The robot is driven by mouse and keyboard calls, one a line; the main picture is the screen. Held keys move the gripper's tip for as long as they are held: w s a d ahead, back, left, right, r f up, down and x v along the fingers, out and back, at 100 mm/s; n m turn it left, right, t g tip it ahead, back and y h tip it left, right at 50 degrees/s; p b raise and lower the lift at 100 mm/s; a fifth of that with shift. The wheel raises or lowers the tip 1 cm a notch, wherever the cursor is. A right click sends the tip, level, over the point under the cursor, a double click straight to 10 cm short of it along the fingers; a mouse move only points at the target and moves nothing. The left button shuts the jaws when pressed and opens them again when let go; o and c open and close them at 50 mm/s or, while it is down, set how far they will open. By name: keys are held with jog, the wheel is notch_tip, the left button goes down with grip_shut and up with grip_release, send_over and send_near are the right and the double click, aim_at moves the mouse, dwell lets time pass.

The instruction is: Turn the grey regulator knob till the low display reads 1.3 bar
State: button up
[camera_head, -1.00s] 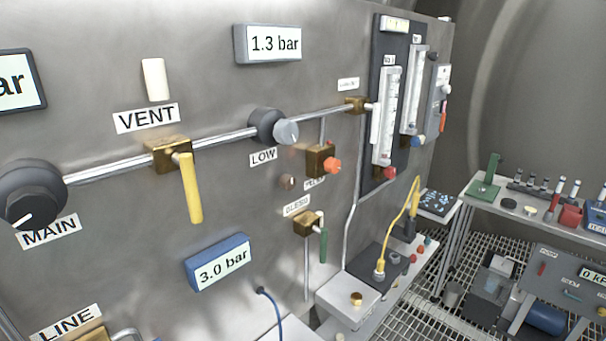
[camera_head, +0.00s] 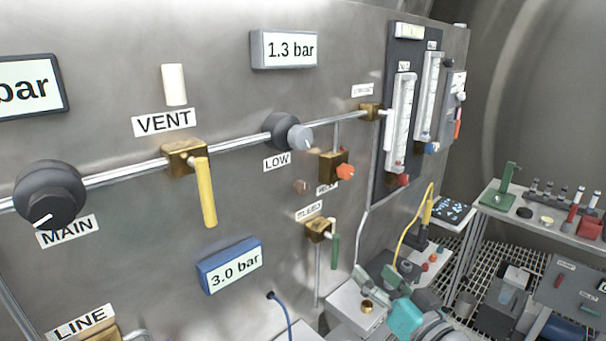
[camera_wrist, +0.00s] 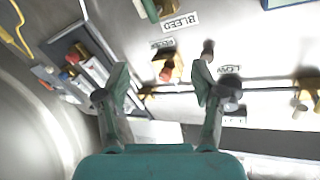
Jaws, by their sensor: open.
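The grey regulator knob (camera_head: 299,137) sits on a black body on the pipe above the LOW label (camera_head: 277,162). The low display (camera_head: 290,50) above it reads 1.3 bar. My teal gripper (camera_head: 378,282) is at the bottom of the head view, below and to the right of the knob, apart from it. In the wrist view my gripper (camera_wrist: 160,82) has its fingers spread with nothing held. There a dark part of the LOW regulator (camera_wrist: 231,88) shows beside the right finger, which partly hides it.
An orange-knobbed valve (camera_head: 345,172) and a green-handled bleed valve (camera_head: 335,249) are right of and below the knob. The yellow vent lever (camera_head: 206,192) and black MAIN knob (camera_head: 48,195) are left. Flow tubes (camera_head: 401,122) stand at right. The panel between MAIN and LINE labels is clear.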

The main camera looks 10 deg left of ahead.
jog(key=w+a+r+n+g+y, duration=0.1)
jog(key=a+r+n+g+y, duration=0.2)
jog(key=r, duration=1)
jog(key=n+g+y, duration=0.1)
jog(key=n+y, duration=0.1)
jog(key=n, duration=0.2)
send_near(305, 139)
jog(key=x, duration=1)
jog(key=shift+w+a, duration=0.2)
jog(key=c, duration=1.2)
